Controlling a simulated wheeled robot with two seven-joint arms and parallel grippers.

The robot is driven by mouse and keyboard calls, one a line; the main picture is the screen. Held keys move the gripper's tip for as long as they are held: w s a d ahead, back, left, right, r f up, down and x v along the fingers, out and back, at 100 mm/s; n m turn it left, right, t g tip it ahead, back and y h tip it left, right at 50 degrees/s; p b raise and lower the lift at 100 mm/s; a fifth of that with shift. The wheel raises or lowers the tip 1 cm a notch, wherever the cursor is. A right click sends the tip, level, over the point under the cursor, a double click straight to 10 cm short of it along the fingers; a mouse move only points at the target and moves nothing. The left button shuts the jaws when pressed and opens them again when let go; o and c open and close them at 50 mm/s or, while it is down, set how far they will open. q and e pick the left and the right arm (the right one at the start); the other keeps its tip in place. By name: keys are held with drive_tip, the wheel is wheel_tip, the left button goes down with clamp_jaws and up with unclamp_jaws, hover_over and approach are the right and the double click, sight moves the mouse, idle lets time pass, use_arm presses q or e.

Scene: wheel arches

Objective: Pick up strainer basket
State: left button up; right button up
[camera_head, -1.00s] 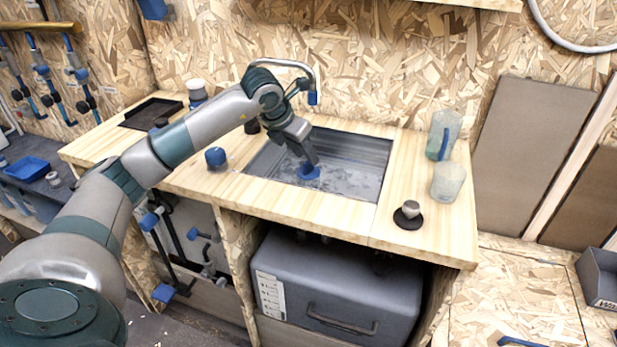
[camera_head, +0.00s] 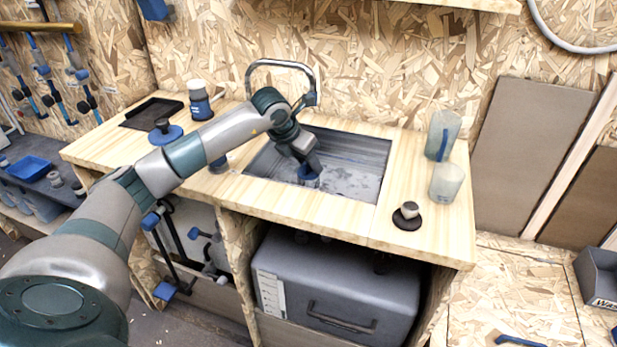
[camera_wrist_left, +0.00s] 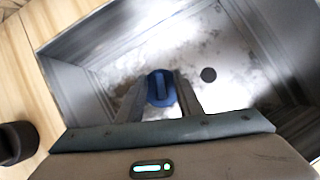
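The blue strainer basket (camera_head: 308,181) is inside the sink (camera_head: 348,180), right at the end of my left gripper (camera_head: 311,166). In the left wrist view the basket (camera_wrist_left: 160,90) shows as a blue disc with a raised ridge, between the two fingers of my left gripper (camera_wrist_left: 163,82). The fingers lie against its two sides, and the gripper looks shut on it. The gap under the basket is hard to judge. My right gripper is not in view.
A curved faucet (camera_head: 282,63) arches behind the sink. Two translucent containers stand at the right: a jug (camera_head: 442,134) and a cup (camera_head: 447,181). A small knobbed dark disc (camera_head: 407,216) lies at the front right. A blue-and-white bottle (camera_head: 199,101) stands at the back left.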

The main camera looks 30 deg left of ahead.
sight(311, 174)
use_arm(q)
clamp_jaws()
drive_tip(key=shift+r, duration=0.1)
drive_tip(key=shift+r, duration=0.6)
drive_tip(key=r, duration=0.1)
drive_tip(key=d+r+b, duration=0.1)
drive_tip(key=r, duration=0.1)
drive_tip(key=shift+s+r, duration=0.1)
drive_tip(key=shift+s, duration=0.05)
drive_tip(key=s+d+r+b, duration=0.1)
drive_tip(key=s+d+r, duration=0.3)
drive_tip(key=d, duration=0.5)
wheel_tip(311, 174, up, 2)
drive_tip(key=shift+s+d+r, duration=0.25)
drive_tip(key=shift+s, duration=0.15)
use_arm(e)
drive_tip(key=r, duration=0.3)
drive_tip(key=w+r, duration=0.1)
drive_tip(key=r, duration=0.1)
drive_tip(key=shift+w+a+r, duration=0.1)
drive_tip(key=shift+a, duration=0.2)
